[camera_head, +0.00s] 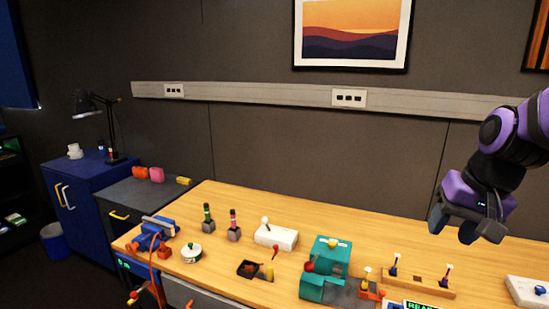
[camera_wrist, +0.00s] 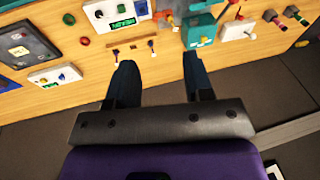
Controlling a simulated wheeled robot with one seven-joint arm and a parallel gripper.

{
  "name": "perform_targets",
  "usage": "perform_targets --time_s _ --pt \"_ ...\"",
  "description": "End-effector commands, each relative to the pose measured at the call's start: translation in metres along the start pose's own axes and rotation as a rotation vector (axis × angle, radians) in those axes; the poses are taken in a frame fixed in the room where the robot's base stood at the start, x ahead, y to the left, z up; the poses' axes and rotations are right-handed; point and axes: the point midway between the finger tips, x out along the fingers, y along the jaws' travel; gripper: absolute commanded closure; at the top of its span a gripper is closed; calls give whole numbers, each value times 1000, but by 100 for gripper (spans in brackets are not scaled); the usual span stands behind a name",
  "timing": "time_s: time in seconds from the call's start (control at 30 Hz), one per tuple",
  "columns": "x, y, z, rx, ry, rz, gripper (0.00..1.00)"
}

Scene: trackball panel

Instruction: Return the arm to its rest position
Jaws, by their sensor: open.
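My purple and black arm comes in from the right edge in the head view. My gripper (camera_head: 467,236) is in the air above the right part of the wooden workbench (camera_head: 385,225). In the wrist view my gripper (camera_wrist: 157,75) shows its two dark fingers well apart, with nothing between them. The wooden bar with two small levers (camera_head: 418,284) lies on the bench below and to the left of the gripper; it also shows in the wrist view, just beyond the fingertips (camera_wrist: 135,43).
The grey wall (camera_head: 300,150) rises behind. The back strip of the bench is clear.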

Motion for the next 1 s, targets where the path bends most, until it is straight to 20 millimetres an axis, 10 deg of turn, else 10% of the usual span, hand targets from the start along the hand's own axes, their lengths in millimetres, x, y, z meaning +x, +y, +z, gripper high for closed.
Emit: perform_targets --time_s 0.43,1.0 --pt "-84 4 67 -289 214 72 53" --pt "-99 10 85 -350 266 101 53"
